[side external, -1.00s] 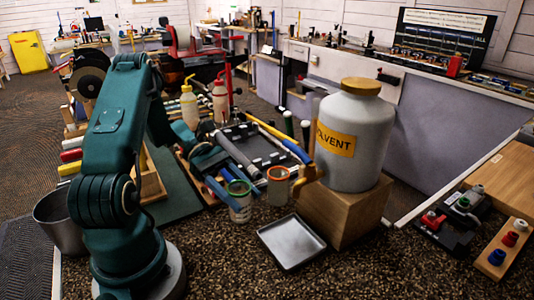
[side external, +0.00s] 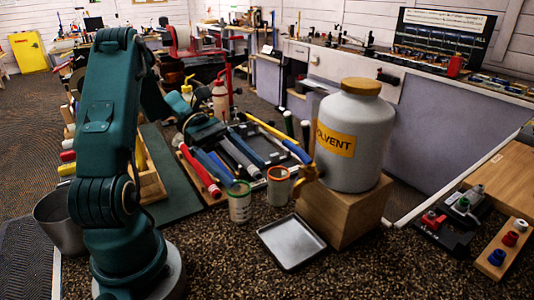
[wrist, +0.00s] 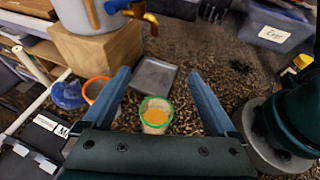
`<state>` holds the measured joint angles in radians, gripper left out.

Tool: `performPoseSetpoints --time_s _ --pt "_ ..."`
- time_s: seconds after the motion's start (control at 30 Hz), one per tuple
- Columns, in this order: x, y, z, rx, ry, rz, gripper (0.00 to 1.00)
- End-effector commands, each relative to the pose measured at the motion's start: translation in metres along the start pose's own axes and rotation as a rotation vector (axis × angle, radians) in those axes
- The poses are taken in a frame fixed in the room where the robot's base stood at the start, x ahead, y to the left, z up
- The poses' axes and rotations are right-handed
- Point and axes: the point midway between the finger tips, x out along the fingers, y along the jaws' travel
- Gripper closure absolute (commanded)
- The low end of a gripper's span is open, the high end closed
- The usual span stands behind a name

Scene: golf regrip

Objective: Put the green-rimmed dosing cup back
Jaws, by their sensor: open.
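The green-rimmed dosing cup (side external: 240,204) stands upright on the speckled bench top, left of the metal tray (side external: 291,242). In the wrist view the cup (wrist: 155,115) shows between my two blue fingers, with something yellow-orange inside it. My gripper (side external: 225,172) is open and empty, behind and above the cup in the side view and apart from it. In the wrist view my gripper (wrist: 161,76) has its fingers spread wider than the cup. The small tray (wrist: 154,76) looks empty and lies just past the cup.
An orange-rimmed cup (side external: 278,188) stands close to the right of the green-rimmed one. A big solvent jar (side external: 354,138) with a brass tap sits on a wooden block (side external: 345,212). Colored grips (side external: 202,174) lie behind the cups. Open bench lies in front.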

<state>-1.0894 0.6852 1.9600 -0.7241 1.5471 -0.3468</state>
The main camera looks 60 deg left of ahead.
Motion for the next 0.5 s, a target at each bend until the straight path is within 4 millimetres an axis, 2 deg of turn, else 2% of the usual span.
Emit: performPoseSetpoints --time_s 0.03,0.17,0.5 --pt "-0.004 0.0 0.009 0.005 0.006 0.002 0.08" --pt "-0.002 0.021 0.006 -0.069 -0.001 0.161 0.08" --pt "-0.013 0.052 0.035 -0.193 0.003 0.479 0.08"
